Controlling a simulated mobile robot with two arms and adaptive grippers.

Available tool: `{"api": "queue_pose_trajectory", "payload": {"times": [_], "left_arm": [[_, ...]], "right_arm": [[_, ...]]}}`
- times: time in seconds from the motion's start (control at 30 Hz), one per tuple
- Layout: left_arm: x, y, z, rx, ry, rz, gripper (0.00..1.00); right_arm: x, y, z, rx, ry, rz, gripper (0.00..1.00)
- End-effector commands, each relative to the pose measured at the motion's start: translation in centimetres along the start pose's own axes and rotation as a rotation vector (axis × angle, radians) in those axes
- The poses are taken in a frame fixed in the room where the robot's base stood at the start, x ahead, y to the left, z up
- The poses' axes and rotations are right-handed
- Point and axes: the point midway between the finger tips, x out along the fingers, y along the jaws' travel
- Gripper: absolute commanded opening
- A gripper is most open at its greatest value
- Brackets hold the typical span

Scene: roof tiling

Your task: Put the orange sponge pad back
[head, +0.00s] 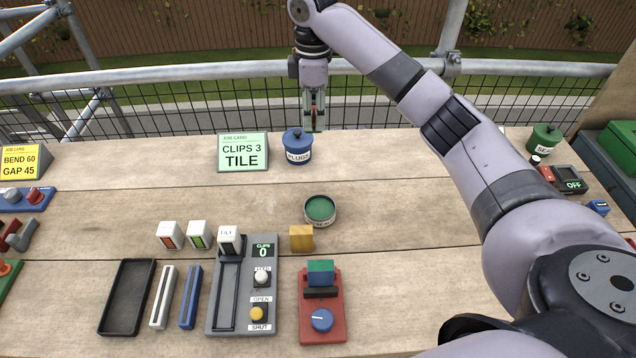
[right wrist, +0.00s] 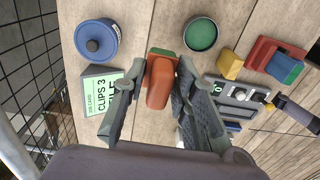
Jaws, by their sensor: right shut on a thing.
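My right gripper (head: 314,118) is raised at the far edge of the table, just right of and above the blue PLUGS jar. Its fingers are shut on the orange sponge pad (right wrist: 160,82), with a green part showing at its far end in the right wrist view. In the head view only a thin orange sliver of the pad shows between the fingers. A round dish with a green inside (head: 320,209) stands on the table; it also shows in the right wrist view (right wrist: 201,34).
The blue jar (head: 298,150) stands beside the green job card (head: 243,152). Nearer are an ochre block (head: 301,238), a grey clip unit (head: 228,310), a red fixture (head: 322,328) and a black tray (head: 109,312). The table between the job cards is clear.

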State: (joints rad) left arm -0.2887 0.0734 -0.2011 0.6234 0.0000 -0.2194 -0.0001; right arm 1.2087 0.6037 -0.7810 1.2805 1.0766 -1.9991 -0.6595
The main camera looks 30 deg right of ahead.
Motion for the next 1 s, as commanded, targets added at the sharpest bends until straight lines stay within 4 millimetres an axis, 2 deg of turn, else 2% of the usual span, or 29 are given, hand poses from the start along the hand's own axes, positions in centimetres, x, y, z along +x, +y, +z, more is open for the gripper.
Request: {"api": "queue_pose_trajectory", "payload": {"times": [0.03,0.1,0.23,0.27,0.6,0.7,0.87,1.0], "left_arm": [[0.5,-0.1,0.9,0.001,-0.012,-0.001,0.4],[0.7,-0.1,1.5,0.001,-0.02,-0.002,0.4],[1.3,-0.3,1.9,0.002,-0.025,-0.004,0.4],[0.8,-0.3,1.8,0.002,-0.025,-0.004,0.4],[-0.3,-0.5,1.7,0.002,-0.024,-0.006,0.4],[-0.5,-0.5,1.4,0.002,-0.02,-0.006,0.4],[-0.5,-0.6,1.1,0.002,-0.014,-0.006,0.4],[-0.7,-0.5,1.0,0.002,-0.014,-0.006,0.4]], "right_arm": [[0.3,0.0,-0.1,-0.01,0.0,0.0,0.04],[0.9,-0.1,-0.2,-0.017,-0.001,-0.003,0.04],[3.7,-0.2,-0.2,-0.019,-0.002,-0.008,0.04],[4.1,-0.1,-0.1,-0.018,-0.003,-0.006,0.04],[12.8,-0.2,-0.1,-0.016,-0.003,-0.005,0.04],[14.5,-0.1,-0.1,-0.016,-0.002,-0.003,0.04],[15.8,-0.1,-0.1,-0.015,-0.002,-0.002,0.04],[17.8,-0.2,0.0,-0.015,-0.003,-0.004,0.04]]}}
